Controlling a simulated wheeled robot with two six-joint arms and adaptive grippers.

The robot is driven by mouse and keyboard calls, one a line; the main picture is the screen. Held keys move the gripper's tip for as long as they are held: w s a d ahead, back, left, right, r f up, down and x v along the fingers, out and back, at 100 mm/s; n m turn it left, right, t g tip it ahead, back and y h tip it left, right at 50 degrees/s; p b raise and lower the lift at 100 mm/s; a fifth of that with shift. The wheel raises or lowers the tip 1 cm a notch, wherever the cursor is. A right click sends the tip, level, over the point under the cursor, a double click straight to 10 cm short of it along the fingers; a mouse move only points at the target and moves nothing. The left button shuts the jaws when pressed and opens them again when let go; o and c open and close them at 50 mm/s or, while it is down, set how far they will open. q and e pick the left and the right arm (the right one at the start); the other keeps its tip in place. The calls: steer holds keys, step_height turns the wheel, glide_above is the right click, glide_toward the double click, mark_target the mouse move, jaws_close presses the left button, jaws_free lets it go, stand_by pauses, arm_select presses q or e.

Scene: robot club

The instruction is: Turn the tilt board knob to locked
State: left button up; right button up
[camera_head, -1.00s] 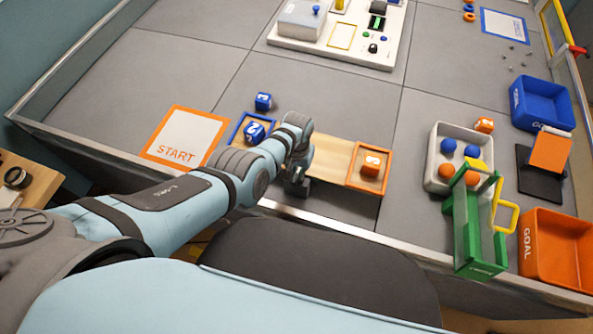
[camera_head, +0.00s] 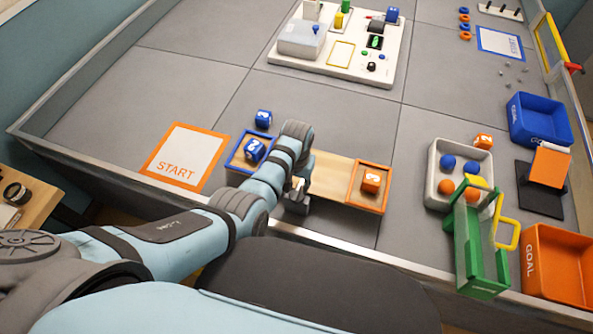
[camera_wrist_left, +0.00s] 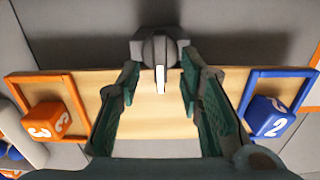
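The tilt board (camera_head: 332,172) is a pale wooden plank with an orange-framed tray (camera_head: 385,204) at one end and a blue-framed tray (camera_head: 237,158) at the other. An orange cube (camera_head: 371,181) and a blue cube (camera_head: 255,150) sit in them. In the left wrist view the dark grey knob (camera_wrist_left: 160,46) is at the board's far edge, its white pointer toward the camera. My left gripper (camera_wrist_left: 159,76) is open over the board, its green fingers either side of the pointer line; contact with the knob cannot be told. My arm covers the board's middle in the head view.
A white panel (camera_head: 330,68) with controls stands behind. A loose blue cube (camera_head: 263,118) is near the blue tray. To the right are a grey bin (camera_head: 436,190) of balls, a green stand (camera_head: 468,245), and blue (camera_head: 540,120) and orange (camera_head: 555,265) goal bins.

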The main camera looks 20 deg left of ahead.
mark_target(297, 192)
arm_select(q)
step_height(297, 192, up, 8)
steer(key=shift+r, duration=0.2)
